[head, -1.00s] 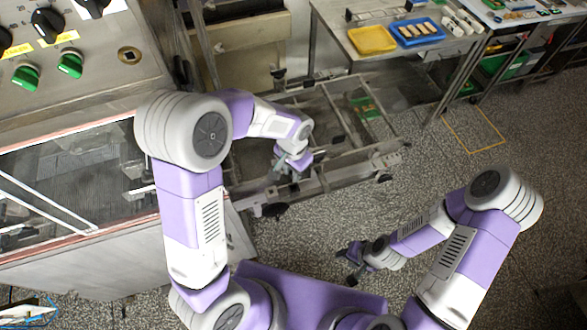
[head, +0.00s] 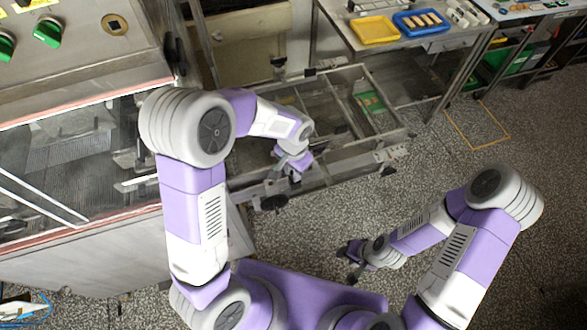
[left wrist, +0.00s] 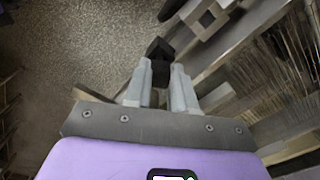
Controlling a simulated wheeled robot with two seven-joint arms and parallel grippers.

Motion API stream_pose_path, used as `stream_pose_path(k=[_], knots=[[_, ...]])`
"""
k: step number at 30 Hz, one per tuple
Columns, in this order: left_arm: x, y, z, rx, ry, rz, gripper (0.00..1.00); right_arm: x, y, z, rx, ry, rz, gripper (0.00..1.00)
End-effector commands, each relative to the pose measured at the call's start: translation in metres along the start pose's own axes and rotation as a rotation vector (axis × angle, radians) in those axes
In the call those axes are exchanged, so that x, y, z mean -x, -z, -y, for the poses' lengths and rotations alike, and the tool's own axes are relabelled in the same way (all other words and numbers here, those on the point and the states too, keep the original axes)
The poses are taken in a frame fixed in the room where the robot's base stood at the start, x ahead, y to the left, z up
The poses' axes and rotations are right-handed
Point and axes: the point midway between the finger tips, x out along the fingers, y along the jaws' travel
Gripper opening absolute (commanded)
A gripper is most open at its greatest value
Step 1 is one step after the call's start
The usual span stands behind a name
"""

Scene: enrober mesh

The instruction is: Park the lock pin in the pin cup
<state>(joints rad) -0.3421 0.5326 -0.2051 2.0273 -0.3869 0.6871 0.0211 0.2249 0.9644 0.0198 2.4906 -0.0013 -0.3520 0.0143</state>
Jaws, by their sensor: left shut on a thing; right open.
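My left gripper (head: 281,173) is low beside the near left part of the metal frame. In the left wrist view its two grey fingers (left wrist: 161,88) are shut on a black piece (left wrist: 161,62), which I take to be the lock pin; it projects past the fingertips. The rest of the pin is hidden between the fingers. A square metal bracket with an opening (left wrist: 206,16) lies ahead and to the right of the held piece, apart from it. I cannot make out the pin cup. My right gripper (head: 350,262) is open and empty above the speckled floor.
The low metal frame (head: 345,172) with crossbars spans the middle. The enrober machine (head: 75,268) stands at the left, with knobs on its panel. A table at the back holds a yellow tray (head: 376,31) and a blue tray (head: 399,25). Floor at the right is clear.

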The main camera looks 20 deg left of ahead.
Motion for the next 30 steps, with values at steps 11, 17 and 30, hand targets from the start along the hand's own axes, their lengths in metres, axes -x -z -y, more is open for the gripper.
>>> stream_pose_path(k=[11, 17, 30], knots=[[-0.0061, 0.0000, 0.0000, 0.000, 0.000, 0.000, 0.00, -0.0048, 0.0002, -0.0018, 0.000, 0.000, 0.000, 0.43], [-0.0062, 0.0001, 0.0000, 0.000, 0.000, 0.000, 0.00, -0.0049, 0.0002, -0.0018, 0.000, 0.000, 0.000, 0.43], [-0.0125, 0.0001, 0.0000, 0.000, 0.000, 0.000, 0.00, -0.0101, 0.0004, -0.0038, 0.000, 0.000, 0.000, 0.43]])
